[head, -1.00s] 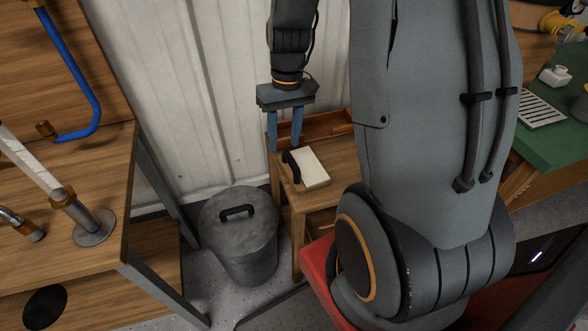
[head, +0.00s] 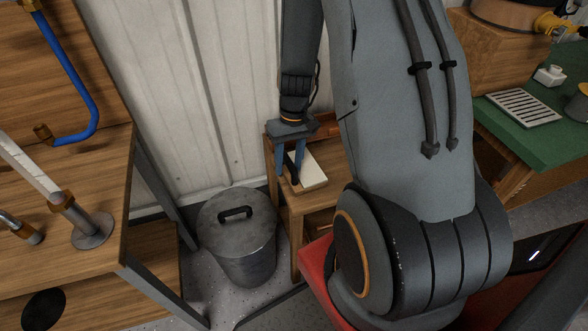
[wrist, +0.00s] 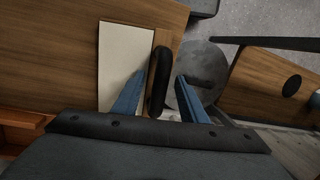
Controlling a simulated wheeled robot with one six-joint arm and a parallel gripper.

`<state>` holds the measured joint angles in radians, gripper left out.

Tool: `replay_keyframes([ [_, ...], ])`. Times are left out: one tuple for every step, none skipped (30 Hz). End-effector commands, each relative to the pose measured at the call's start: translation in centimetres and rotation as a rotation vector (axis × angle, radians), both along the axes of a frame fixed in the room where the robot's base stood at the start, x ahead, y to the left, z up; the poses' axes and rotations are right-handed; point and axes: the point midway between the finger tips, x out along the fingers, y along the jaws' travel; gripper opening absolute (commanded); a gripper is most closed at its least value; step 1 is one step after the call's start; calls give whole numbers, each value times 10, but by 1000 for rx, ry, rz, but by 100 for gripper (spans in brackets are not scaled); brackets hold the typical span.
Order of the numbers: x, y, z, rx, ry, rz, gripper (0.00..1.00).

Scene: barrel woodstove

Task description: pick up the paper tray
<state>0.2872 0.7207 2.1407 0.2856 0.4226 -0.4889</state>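The paper tray appears to be the flat cream piece (head: 312,174) with a dark curved handle along its left side, lying on a small wooden table. In the wrist view its cream face (wrist: 122,62) is at the upper left, and the black handle (wrist: 157,82) stands beside it. My gripper (head: 288,168) is open and points down at the handle. In the wrist view one blue finger is on each side of the handle, with gaps visible, so the gripper (wrist: 163,76) does not grip it. The fingers partly hide the tray in the head view.
The small wooden table (head: 323,201) stands against a white corrugated wall. A reddish wooden box (head: 328,126) is behind the gripper. A lidded grey bin (head: 238,240) stands to the left of the table. A workbench (head: 80,170) is further left.

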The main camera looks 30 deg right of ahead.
Motion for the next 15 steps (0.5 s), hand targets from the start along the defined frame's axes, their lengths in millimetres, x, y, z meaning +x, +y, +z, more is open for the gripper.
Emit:
replay_keyframes([
  [0,0,-1,0,0,0,39],
  [0,0,-2,0,0,0,39],
  [0,0,-2,0,-1,0,39],
  [0,0,-1,0,-1,0,39],
  [0,0,-1,0,-1,0,39],
  [0,0,-1,0,-1,0,39],
  [0,0,-1,0,-1,0,39],
  [0,0,-1,0,-1,0,34],
  [0,0,-1,0,-1,0,27],
  [0,0,-1,0,-1,0,22],
  [0,0,-1,0,-1,0,17],
  [0,0,-1,0,-1,0,10],
  [0,0,-1,0,-1,0,5],
  [0,0,-1,0,-1,0,0],
  [0,0,-1,0,-1,0,0],
])
